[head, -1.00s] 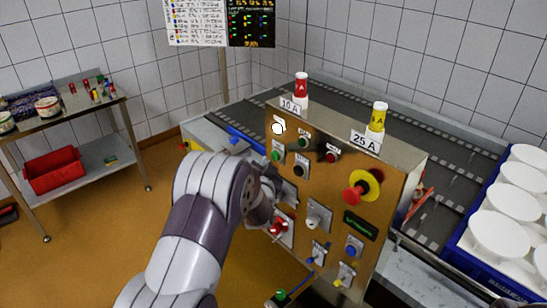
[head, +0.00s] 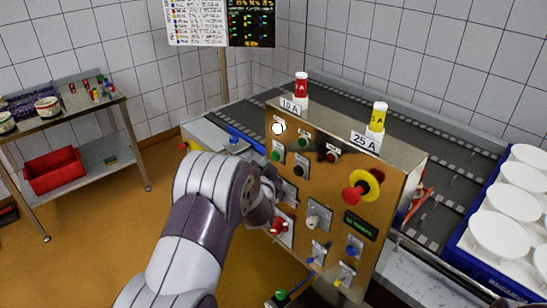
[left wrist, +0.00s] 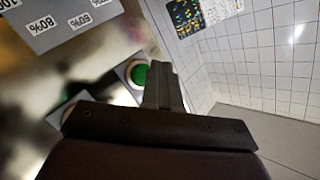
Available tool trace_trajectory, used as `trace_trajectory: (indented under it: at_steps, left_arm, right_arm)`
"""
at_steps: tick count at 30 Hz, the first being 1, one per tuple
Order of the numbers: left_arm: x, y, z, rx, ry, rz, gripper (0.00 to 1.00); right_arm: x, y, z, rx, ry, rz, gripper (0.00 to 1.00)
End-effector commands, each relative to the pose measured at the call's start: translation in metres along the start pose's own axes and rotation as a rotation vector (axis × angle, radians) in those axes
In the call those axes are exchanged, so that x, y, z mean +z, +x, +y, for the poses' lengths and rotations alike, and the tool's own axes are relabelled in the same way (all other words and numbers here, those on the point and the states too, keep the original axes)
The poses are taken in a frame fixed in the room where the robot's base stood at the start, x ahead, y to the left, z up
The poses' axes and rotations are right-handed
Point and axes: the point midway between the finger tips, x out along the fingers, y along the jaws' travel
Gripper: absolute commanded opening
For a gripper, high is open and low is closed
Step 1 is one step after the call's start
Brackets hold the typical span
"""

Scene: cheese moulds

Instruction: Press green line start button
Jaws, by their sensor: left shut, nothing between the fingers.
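The brass-coloured control panel (head: 330,185) stands in front of the conveyor. A bright green button (head: 277,156) sits at its upper left, with a darker green one (head: 304,142) to the upper right of it. My left arm comes in from the left, and its wrist is in front of the panel's left edge, below the bright green button. In the left wrist view my left gripper (left wrist: 160,75) is shut and empty. A green button (left wrist: 139,75) shows just left of its fingertips; I cannot tell whether they touch. My right gripper is not in view.
A red mushroom knob on yellow (head: 361,187), a black button (head: 300,171) and a red button (head: 332,156) are on the same panel. Red (head: 301,86) and yellow (head: 378,118) cylinders stand on top. A blue crate (head: 455,262) of white moulds is at right.

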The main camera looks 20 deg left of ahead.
Motion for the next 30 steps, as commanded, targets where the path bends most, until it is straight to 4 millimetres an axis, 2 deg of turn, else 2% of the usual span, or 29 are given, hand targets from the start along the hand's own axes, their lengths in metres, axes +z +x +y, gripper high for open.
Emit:
trace_trajectory:
  at_steps: [30]
  left_arm:
    - [-0.0045,0.0060,0.0044,0.000,0.000,0.000,0.00]
  right_arm:
    - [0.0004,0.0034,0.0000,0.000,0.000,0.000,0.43]
